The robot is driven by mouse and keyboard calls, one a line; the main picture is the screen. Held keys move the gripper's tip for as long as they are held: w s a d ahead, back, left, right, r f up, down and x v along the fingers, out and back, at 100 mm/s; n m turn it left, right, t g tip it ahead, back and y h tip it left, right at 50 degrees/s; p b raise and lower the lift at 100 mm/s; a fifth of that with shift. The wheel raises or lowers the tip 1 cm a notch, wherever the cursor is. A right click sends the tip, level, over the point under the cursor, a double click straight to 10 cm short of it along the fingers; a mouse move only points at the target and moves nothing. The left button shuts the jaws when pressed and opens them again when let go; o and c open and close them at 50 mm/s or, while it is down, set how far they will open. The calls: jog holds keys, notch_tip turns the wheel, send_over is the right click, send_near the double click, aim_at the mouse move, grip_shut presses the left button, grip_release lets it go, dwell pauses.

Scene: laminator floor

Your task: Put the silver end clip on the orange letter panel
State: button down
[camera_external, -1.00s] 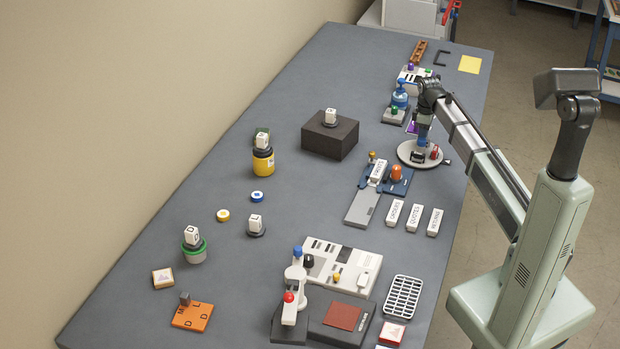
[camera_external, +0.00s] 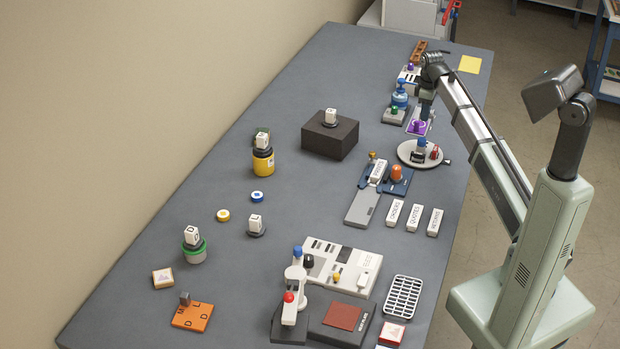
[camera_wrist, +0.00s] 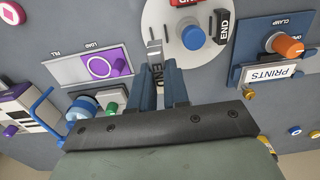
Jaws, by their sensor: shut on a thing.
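My gripper (camera_wrist: 163,75) is shut on the silver end clip (camera_wrist: 155,48), whose dark side reads END; in the wrist view the clip stands out between the fingertips, in front of the round plate. In the external view my gripper (camera_external: 427,104) is above the far right of the table, behind the plate; the clip is too small to make out there. The orange letter panel (camera_external: 199,322) lies flat at the near left, far from my gripper. It bears dark letters and a grey upright block (camera_external: 185,298) at its back edge.
The round plate (camera_external: 404,153) carries a blue knob (camera_wrist: 193,37), a red piece (camera_external: 434,153) and a black END piece (camera_wrist: 223,25). A purple panel (camera_external: 417,127) is below my gripper.

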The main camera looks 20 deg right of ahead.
jog(key=a+n, duration=0.3)
jog(key=a, duration=1.8)
jog(key=n, duration=1.5)
send_over(188, 320)
jog(key=shift+f, duration=0.65)
notch_tip(188, 320, down, 9)
jog(key=shift+f, duration=0.15)
jog(key=c, duration=1.1)
grip_release()
